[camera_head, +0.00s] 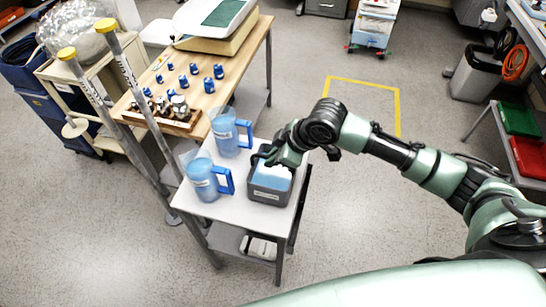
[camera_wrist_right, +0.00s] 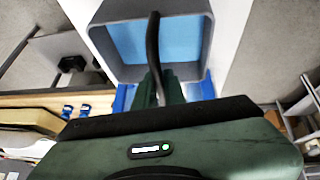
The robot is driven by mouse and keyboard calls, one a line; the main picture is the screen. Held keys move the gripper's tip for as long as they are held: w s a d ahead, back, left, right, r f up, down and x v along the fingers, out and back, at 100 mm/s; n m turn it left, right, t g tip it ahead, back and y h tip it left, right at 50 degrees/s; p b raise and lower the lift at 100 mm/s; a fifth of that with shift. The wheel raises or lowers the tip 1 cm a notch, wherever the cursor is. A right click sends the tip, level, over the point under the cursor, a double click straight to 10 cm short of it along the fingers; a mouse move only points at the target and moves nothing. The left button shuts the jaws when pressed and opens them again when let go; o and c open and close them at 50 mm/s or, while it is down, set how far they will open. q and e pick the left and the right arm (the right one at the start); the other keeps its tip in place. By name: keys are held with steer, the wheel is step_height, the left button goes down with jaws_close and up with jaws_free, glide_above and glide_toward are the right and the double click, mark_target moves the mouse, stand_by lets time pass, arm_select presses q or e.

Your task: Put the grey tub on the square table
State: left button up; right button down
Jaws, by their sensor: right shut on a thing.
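The grey tub (camera_head: 266,197), with a pale label on its front and light blue inside, is at the right side of the small white-topped square table (camera_head: 243,217). It looks upright. I cannot tell whether its base touches the top. My right gripper (camera_head: 273,158) is shut on the tub's far rim, reaching in from the right. In the right wrist view, the tub (camera_wrist_right: 120,12) fills the upper middle and the fingers (camera_wrist_right: 156,85) straddle its near wall. My left gripper is not in view.
Two clear jugs with blue handles, one in front (camera_head: 202,180) and one behind (camera_head: 226,137), stand left of the tub. A wooden bench (camera_head: 240,72) with small blue-topped items adjoins behind. Two yellow-capped poles (camera_head: 125,75) rise at left. The table's front strip is bare.

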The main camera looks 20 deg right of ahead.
steer(key=c, duration=1.5)
jaws_free()
steer(key=shift+r, duration=0.1)
steer(key=v, duration=1.2)
steer(key=shift+b, duration=0.35)
